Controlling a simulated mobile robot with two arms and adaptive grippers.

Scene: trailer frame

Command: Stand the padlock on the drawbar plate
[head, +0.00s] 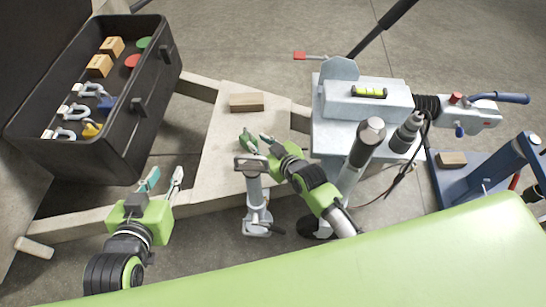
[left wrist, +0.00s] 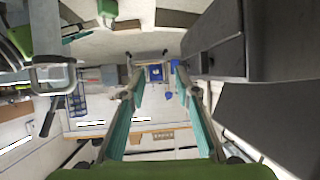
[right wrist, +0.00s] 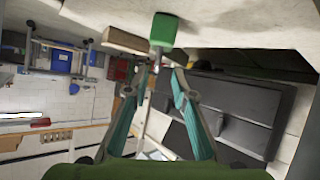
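The padlock (head: 246,142) shows as a green block just beyond my right gripper's fingertips in the head view. Its green body is clearer in the right wrist view (right wrist: 163,31); its shackle is hard to make out. My right gripper (head: 263,142) appears closed around its near end, over the drawbar plate. The pale drawbar plate (head: 221,142) lies between the toolbox and the coupling. Whether the padlock touches the plate cannot be told. My left gripper (head: 163,180) is open and empty, in front of the toolbox.
A wooden block (head: 246,102) lies on the plate. A metal jack-like stand with handle (head: 254,195) rises close to my right gripper. The black toolbox (head: 150,112) holds shackles and small blocks. The coupling housing (head: 350,105) with a level is to the right.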

